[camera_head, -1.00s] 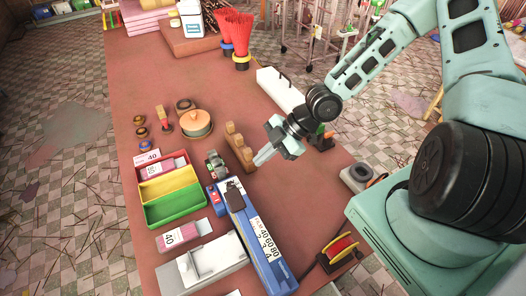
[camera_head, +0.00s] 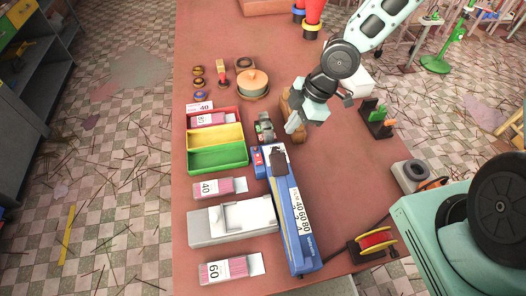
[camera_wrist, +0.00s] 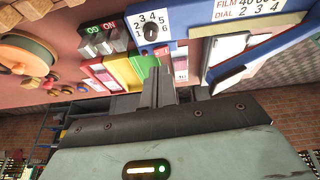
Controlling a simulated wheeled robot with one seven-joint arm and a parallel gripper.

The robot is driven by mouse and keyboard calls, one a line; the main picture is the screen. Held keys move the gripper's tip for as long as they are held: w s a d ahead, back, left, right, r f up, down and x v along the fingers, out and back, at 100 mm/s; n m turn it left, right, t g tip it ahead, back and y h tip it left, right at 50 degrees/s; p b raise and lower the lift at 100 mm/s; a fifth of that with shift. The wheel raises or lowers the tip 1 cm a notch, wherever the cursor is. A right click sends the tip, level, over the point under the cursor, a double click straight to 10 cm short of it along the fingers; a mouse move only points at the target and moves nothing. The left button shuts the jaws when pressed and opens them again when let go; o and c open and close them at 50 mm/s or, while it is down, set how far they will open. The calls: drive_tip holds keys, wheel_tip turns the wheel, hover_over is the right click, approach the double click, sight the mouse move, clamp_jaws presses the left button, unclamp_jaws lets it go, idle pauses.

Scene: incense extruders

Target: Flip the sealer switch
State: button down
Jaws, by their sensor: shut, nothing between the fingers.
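The blue sealer (camera_head: 304,246) lies lengthwise on the table, with a dark part at its far end. A small dark switch box (camera_head: 265,128) stands just beyond the sealer's far end. In the wrist view this switch box (camera_wrist: 104,44) carries green and red lettering above two pale levers; their setting is unclear. My gripper (camera_head: 291,127) is shut and empty, to the right of the switch box and apart from it. Its fingers also show in the wrist view (camera_wrist: 160,82).
A red, yellow and green tray (camera_head: 217,158) lies left of the switch box. A wooden block (camera_head: 286,103) is close beside my gripper. A round lidded pot (camera_head: 253,83) stands farther back. A white box (camera_head: 236,220) lies left of the sealer, a red spool (camera_head: 375,239) to its right.

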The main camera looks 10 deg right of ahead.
drive_tip(key=shift+h, duration=0.5)
drive_tip(key=a+r, duration=0.1)
drive_tip(key=a, duration=0.2)
drive_tip(key=a+r+b, duration=0.1)
drive_tip(key=a, duration=0.1)
drive_tip(key=shift+r, duration=0.35)
drive_tip(key=p, duration=0.2)
hover_over(258, 156)
drive_tip(key=d, duration=0.1)
drive_tip(key=f, duration=1.2)
drive_tip(key=shift+s, duration=0.35)
drive_tip(key=shift+w+f, duration=0.2)
drive_tip(key=shift+f, duration=0.6)
